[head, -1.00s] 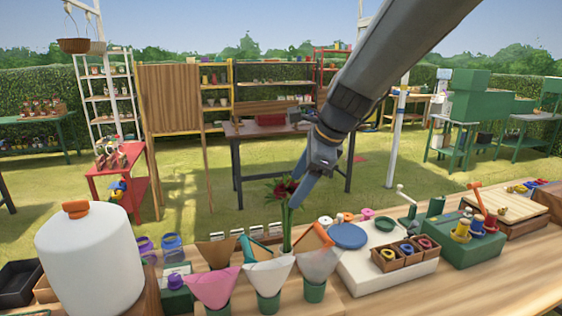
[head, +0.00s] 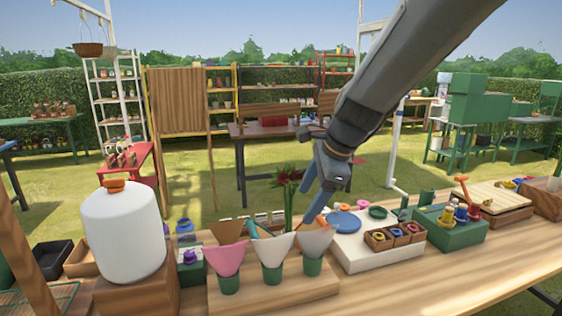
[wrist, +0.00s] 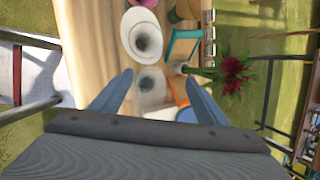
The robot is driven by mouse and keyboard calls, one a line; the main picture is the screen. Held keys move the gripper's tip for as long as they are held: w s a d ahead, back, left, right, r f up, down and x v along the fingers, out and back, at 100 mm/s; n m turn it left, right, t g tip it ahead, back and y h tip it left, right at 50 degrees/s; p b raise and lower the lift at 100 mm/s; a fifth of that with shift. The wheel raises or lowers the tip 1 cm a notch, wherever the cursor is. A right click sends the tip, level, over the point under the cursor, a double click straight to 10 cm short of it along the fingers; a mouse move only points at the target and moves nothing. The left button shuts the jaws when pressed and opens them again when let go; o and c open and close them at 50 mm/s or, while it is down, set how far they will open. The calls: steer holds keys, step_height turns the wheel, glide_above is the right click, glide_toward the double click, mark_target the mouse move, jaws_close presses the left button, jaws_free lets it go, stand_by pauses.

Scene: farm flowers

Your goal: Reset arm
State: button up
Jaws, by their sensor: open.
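My gripper (head: 316,192) is above the table's back part, just right of the red flower (head: 286,178) in the head view. In the wrist view, my gripper (wrist: 160,92) has its two blue fingers spread, with nothing between them. The red flower (wrist: 234,74) with green leaves shows to the right of the fingers, apart from them. In the head view its stem stands upright behind the paper cones. A grey-white cone (wrist: 152,86) lies below, between the fingertips in that view.
A pink cone (head: 224,258), a white cone (head: 272,248) and a greyish cone (head: 314,240) stand in green holders on a wooden block. A white tank (head: 124,235) is at left. A white board with a blue disc (head: 344,221) is at right. Open air lies above the table.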

steer(key=s+d+f+n+g+h, duration=0.1)
steer(key=s+d+f+n, duration=0.5)
steer(key=s+f+n, duration=0.1)
steer(key=s+d+f+n+g+h, duration=0.1)
steer(key=s+d+f+n+h, duration=0.1)
steer(key=s+d+f+n, duration=0.4)
steer(key=s+f+n, duration=0.1)
steer(key=s+n, duration=0.3)
steer(key=s, duration=0.2)
steer(key=shift+d+f+h, duration=0.15)
steer(key=shift+d+h, duration=0.15)
steer(key=shift+d, duration=0.05)
